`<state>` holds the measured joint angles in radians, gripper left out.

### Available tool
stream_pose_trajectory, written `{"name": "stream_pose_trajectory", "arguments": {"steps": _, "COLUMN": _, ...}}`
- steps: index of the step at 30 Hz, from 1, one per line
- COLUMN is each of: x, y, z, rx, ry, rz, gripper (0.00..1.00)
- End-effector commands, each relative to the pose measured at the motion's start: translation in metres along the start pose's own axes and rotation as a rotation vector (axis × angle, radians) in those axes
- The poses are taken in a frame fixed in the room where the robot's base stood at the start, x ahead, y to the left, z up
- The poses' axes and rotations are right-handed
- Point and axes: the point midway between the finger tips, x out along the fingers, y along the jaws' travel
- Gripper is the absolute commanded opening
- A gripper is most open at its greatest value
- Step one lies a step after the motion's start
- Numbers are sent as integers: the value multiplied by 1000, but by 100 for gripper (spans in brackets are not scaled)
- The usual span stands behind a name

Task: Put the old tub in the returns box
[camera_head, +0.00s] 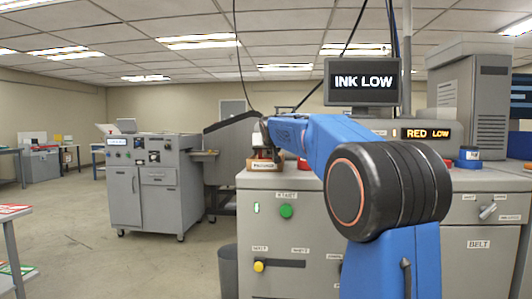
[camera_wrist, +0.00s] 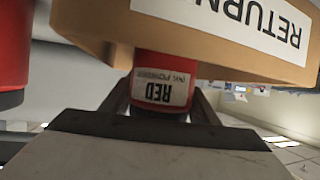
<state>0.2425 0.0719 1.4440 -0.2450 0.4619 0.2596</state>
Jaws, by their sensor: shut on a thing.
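My gripper (camera_wrist: 160,108) is shut on a red tub (camera_wrist: 158,66) with a white label reading "RED INK POWDER". The tub appears upside down in the wrist view. The tan returns box (camera_wrist: 110,22), with its white "RETURN" label, is right against the tub in that view and hides part of it. I cannot tell how deep the tub is in the box. In the head view the small returns box (camera_head: 251,164) stands on the left of the grey machine's top, under the end of my arm. The fingers are too small to make out there.
Another red, dark-ended container (camera_wrist: 14,45) is close at the left of the wrist view. An "INK LOW" screen (camera_head: 362,82) is above. Floor at the left is open.

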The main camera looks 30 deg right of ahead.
Motion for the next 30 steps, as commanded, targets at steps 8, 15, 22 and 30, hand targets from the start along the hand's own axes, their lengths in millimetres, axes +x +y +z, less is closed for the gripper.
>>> {"name": "stream_pose_trajectory", "arguments": {"steps": 8, "x": 1, "y": 0, "z": 2, "rx": 0, "ry": 0, "rz": 0, "gripper": 73}}
{"name": "stream_pose_trajectory", "arguments": {"steps": 15, "x": 1, "y": 0, "z": 2, "rx": 0, "ry": 0, "rz": 0, "gripper": 73}}
{"name": "stream_pose_trajectory", "arguments": {"steps": 22, "x": -17, "y": 0, "z": -1, "rx": 0, "ry": 2, "rz": 0, "gripper": 73}}
{"name": "stream_pose_trajectory", "arguments": {"steps": 30, "x": -68, "y": 0, "z": -1, "rx": 0, "ry": 2, "rz": 0, "gripper": 73}}
